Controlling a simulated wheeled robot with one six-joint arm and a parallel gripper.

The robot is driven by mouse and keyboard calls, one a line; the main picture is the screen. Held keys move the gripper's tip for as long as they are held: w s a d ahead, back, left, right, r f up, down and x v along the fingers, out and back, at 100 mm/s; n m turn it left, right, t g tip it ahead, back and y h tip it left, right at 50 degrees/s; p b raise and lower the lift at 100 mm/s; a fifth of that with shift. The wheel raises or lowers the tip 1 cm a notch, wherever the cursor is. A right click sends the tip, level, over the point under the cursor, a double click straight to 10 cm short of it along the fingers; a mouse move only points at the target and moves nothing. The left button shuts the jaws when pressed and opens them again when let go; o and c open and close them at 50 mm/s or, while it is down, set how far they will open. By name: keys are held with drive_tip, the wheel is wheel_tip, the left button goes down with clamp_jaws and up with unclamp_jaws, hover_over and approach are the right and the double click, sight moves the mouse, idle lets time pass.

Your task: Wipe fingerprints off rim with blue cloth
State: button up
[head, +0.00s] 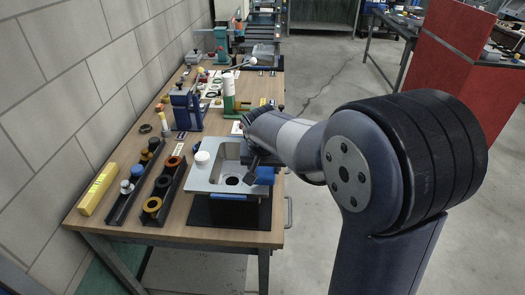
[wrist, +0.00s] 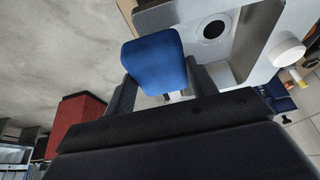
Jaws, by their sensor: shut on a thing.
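The blue cloth (wrist: 157,62) is a thick folded pad held between the two fingers of my gripper (wrist: 163,90) in the wrist view. In the head view the cloth (head: 265,175) is at the right side of the sink, below my gripper (head: 258,160). The sink's grey metal rim (head: 205,172) surrounds a basin with a dark drain (head: 232,181); the rim (wrist: 155,18) also shows in the wrist view. The cloth is over or beside the rim's right edge; I cannot tell if it touches. No fingerprints can be made out.
A white round knob or cap (head: 202,157) stands on the rim's left side. Two black racks with rings (head: 163,190) and a yellow box (head: 97,190) lie to the left. A blue vise (head: 186,108) stands behind.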

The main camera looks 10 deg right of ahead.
drive_tip(key=shift+r+p, duration=1.95)
drive_tip(key=shift+r, duration=0.95)
drive_tip(key=shift+f, duration=0.1)
